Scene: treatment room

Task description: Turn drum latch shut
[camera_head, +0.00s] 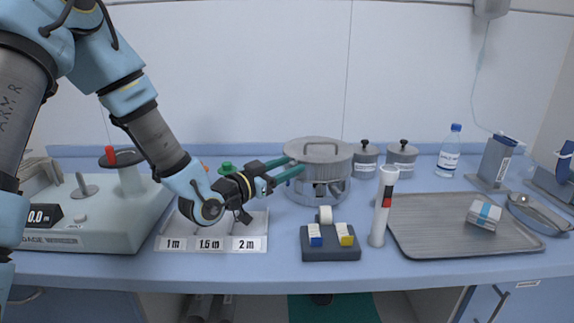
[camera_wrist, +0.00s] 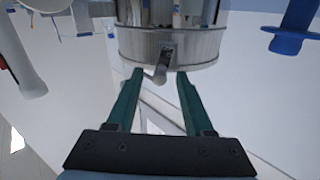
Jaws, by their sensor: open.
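The drum (camera_head: 322,163) is a round grey metal canister with a lid and top handle, standing on the blue counter behind the middle. It also shows upside down at the top of the wrist view (camera_wrist: 205,48). Its latch (camera_wrist: 163,64) is a small metal lever with a rounded end on the drum's side wall. My gripper (camera_head: 298,166) reaches in from the left, its green fingers close to the drum's left side. In the wrist view my gripper (camera_wrist: 160,73) is open, with the latch lever between or just beyond the fingertips. Contact cannot be told.
A bandage winder (camera_head: 90,215) and a length-marked tray (camera_head: 210,243) lie left. In front of the drum are a small dark block (camera_head: 331,250) and a white upright tube (camera_head: 382,210). A grey tray (camera_head: 430,235) lies right; two lidded jars (camera_head: 402,158) stand behind.

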